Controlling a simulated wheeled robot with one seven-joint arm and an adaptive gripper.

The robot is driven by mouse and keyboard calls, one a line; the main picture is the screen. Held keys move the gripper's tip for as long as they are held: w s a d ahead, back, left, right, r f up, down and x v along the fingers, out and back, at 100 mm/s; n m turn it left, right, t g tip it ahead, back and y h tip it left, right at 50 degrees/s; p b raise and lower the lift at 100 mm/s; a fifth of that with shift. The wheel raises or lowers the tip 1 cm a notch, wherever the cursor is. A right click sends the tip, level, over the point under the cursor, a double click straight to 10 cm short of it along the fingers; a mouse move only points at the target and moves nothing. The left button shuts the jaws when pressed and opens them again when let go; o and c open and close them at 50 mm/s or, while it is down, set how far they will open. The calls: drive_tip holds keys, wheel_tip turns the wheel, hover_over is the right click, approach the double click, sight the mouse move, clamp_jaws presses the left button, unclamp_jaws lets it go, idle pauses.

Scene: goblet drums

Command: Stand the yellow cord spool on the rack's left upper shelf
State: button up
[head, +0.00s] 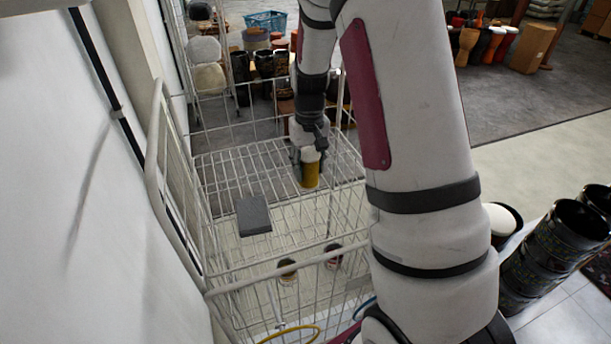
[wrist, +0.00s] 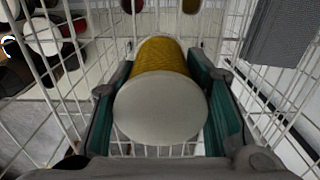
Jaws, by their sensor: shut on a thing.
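The yellow cord spool (head: 311,174) has a pale flat end and yellow cord around its body. My gripper (head: 310,162) is shut on it, with a finger on each side. In the wrist view the spool (wrist: 162,90) sits between the green-padded fingers of my gripper (wrist: 162,100), its pale end towards the camera. The white wire rack (head: 240,165) stands below and around the gripper. In the head view the spool appears upright over the right part of the upper wire shelf. I cannot tell whether it touches the wires.
A dark grey flat block (head: 254,215) lies on the rack left of the spool; it also shows in the wrist view (wrist: 283,32). Two small spools (head: 287,271) (head: 333,256) stand lower in the rack. Wire sides surround the shelf. Dark drums (head: 560,245) stand at right.

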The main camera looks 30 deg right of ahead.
sight(304, 177)
drive_tip(key=shift+w+a+f, duration=0.1)
drive_tip(key=shift+w+a, duration=0.2)
drive_tip(key=shift+a, duration=0.4)
drive_tip(key=f, duration=0.2)
drive_tip(key=shift+s+d+f+p, duration=0.1)
drive_tip(key=shift+d+f+p, duration=0.1)
drive_tip(key=shift+f+p, duration=0.2)
drive_tip(key=shift+f, duration=0.35)
drive_tip(key=shift+f, duration=0.15)
drive_tip(key=o, duration=1.2)
